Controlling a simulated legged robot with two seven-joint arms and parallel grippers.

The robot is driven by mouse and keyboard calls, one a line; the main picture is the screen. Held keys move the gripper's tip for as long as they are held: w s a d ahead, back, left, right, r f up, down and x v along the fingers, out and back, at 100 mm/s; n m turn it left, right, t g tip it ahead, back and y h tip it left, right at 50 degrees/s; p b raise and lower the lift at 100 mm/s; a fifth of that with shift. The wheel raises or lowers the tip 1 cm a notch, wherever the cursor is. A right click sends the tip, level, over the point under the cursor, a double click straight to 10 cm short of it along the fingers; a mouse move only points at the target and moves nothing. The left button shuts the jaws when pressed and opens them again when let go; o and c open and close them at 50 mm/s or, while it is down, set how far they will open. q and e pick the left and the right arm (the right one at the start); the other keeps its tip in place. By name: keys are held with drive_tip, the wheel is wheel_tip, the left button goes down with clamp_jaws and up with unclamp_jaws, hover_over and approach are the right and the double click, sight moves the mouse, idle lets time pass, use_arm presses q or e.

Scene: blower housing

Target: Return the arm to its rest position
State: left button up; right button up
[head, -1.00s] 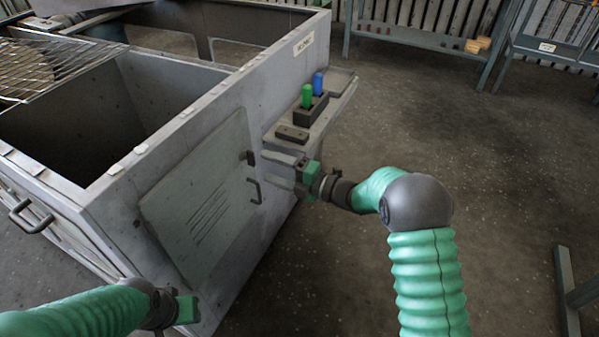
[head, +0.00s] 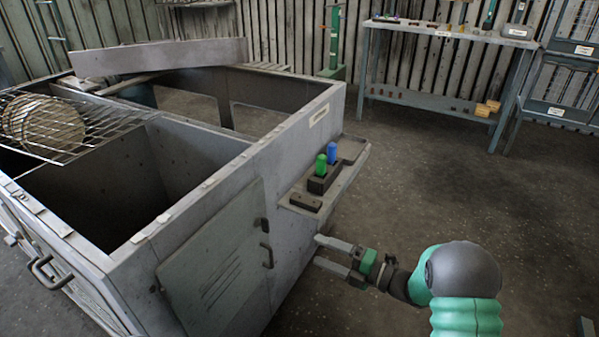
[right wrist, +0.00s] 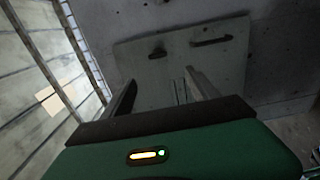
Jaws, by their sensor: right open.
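My right gripper (head: 318,251) is open and empty, in front of the right side of the grey blower housing (head: 290,120). Its two fingers point left toward the louvred access panel (head: 215,270), apart from the panel's dark handle (head: 266,256). In the right wrist view the fingers (right wrist: 160,95) stand apart with nothing between them, and the panel (right wrist: 185,60) lies beyond them with two dark fittings on it. My left gripper is outside the head view.
A workbench (head: 440,95) stands at the back. The floor (head: 440,190) to the right is clear.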

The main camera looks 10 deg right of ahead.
drive_tip(key=w+d+m+t+h, duration=0.2)
drive_tip(key=w+d+m+h, duration=0.25)
drive_tip(key=m+h, duration=0.45)
drive_tip(key=s+d+f+m+g+h, duration=0.2)
drive_tip(key=s+d+m+h, duration=0.25)
drive_tip(key=s+m, duration=0.45)
drive_tip(key=s+a+f+m+g+h+p, duration=0.15)
drive_tip(key=s+m+g, duration=0.35)
drive_tip(key=s, duration=0.5)
drive_tip(key=s+a+f+m+g, duration=0.1)
drive_tip(key=s+a+m+g, duration=0.15)
drive_tip(key=s+m, duration=0.55)
wheel_tip(320, 180, up, 35)
drive_tip(key=s+d+n+p, duration=0.1)
drive_tip(key=n+p, duration=0.1)
drive_tip(key=p, duration=3.3)
drive_tip(key=shift+s, duration=0.4)
drive_tip(key=shift+d+g, duration=0.1)
drive_tip(key=shift+g, duration=0.15)
